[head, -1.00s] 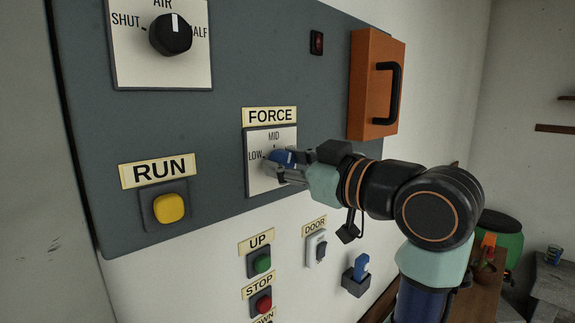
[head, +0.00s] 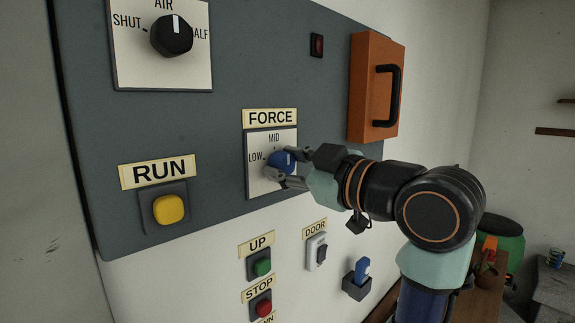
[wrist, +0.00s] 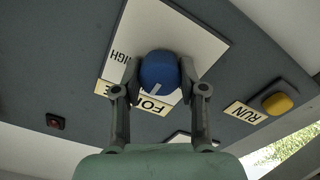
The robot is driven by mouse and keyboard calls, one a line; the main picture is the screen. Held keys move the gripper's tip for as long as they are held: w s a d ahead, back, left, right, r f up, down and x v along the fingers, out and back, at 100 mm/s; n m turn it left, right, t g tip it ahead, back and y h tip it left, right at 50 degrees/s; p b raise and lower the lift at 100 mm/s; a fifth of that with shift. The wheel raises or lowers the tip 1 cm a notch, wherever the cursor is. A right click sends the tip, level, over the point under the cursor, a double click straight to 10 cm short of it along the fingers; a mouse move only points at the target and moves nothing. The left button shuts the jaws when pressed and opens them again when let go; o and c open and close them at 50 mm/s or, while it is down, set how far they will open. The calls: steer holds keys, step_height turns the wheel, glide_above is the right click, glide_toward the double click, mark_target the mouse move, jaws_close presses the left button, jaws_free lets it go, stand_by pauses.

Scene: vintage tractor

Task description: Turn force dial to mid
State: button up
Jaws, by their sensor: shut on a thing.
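The force dial is a round blue knob (head: 280,162) on a white plate (head: 257,184) below the FORCE label (head: 270,117). LOW is printed at its left and MID above it. In the wrist view the blue dial (wrist: 159,76) shows a white pointer line on its face, directed down-left toward the FORCE label's side, and HIGH shows at the plate's left. My gripper (wrist: 160,84) has one finger on each side of the dial and is shut on it. In the head view my gripper (head: 284,170) reaches in from the right and partly covers the plate.
The yellow RUN button (head: 168,209) is at lower left and the black AIR knob (head: 171,36) at upper left. An orange box with a black handle (head: 376,88) is at upper right. The UP button (head: 262,267), STOP button (head: 263,306) and DOOR switch (head: 316,252) are below.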

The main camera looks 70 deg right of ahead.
steer(key=o, duration=1.1)
steer(key=shift+o, duration=0.2)
steer(key=v, duration=1.2)
